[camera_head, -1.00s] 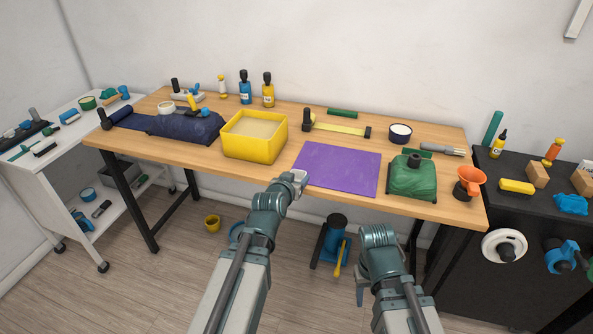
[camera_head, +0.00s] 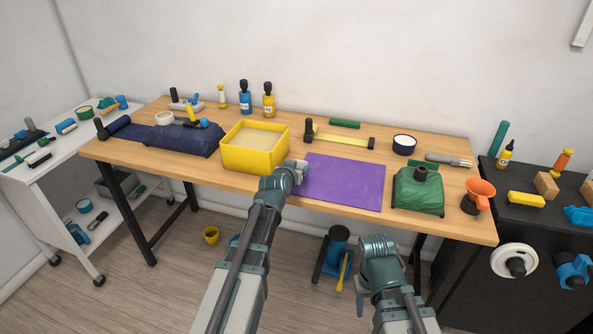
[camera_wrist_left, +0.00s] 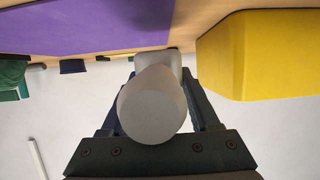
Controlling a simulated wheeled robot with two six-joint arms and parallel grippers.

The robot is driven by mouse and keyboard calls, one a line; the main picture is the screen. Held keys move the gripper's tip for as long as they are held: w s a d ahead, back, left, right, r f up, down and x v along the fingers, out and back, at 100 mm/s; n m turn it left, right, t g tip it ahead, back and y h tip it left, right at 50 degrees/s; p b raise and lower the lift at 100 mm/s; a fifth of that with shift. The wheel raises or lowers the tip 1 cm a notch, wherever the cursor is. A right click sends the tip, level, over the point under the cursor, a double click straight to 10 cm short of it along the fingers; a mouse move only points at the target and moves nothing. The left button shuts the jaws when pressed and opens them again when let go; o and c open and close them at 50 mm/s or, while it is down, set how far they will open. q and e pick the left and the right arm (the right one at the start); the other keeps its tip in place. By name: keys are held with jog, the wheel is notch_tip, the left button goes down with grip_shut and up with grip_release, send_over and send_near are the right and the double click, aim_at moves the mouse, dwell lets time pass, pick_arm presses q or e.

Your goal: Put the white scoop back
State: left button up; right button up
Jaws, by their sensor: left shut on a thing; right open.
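The white scoop (camera_wrist_left: 155,105) is in my left gripper (camera_wrist_left: 160,78), with its rounded pale end facing the left wrist camera. In the head view only a small whitish part (camera_head: 300,170) shows at the tip of my left gripper (camera_head: 293,174). That gripper is shut on it at the table's front edge, between the yellow tub (camera_head: 252,160) and the purple mat (camera_head: 343,182). The yellow tub holds a pale beige fill and also shows in the left wrist view (camera_wrist_left: 245,55). My right gripper (camera_head: 361,282) is open and empty, low in front of the table.
A green bag-like object (camera_head: 418,192) and an orange funnel (camera_head: 480,192) stand at the table's right. A dark blue cloth bundle (camera_head: 182,140) lies left of the tub. A yellow level-like bar (camera_head: 343,141) lies behind the mat. The purple mat is bare.

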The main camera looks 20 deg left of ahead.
pick_arm(q)
jog(key=shift+w+a, duration=0.1)
jog(key=shift+w, duration=0.35)
jog(key=shift+w+a+f, duration=0.1)
jog(key=shift+w+a, duration=0.05)
jog(key=shift+w, duration=0.45)
jog(key=f+b, duration=0.2)
jog(key=b, duration=0.1)
jog(key=shift+w+a+f, duration=0.2)
jog(key=shift+f, duration=0.2)
jog(key=shift+d+f+b, duration=0.2)
jog(key=shift+f+b, duration=0.05)
jog(key=shift+b, duration=0.05)
jog(key=shift+r, duration=0.1)
jog(key=shift+a, duration=0.1)
jog(key=o, duration=1.4)
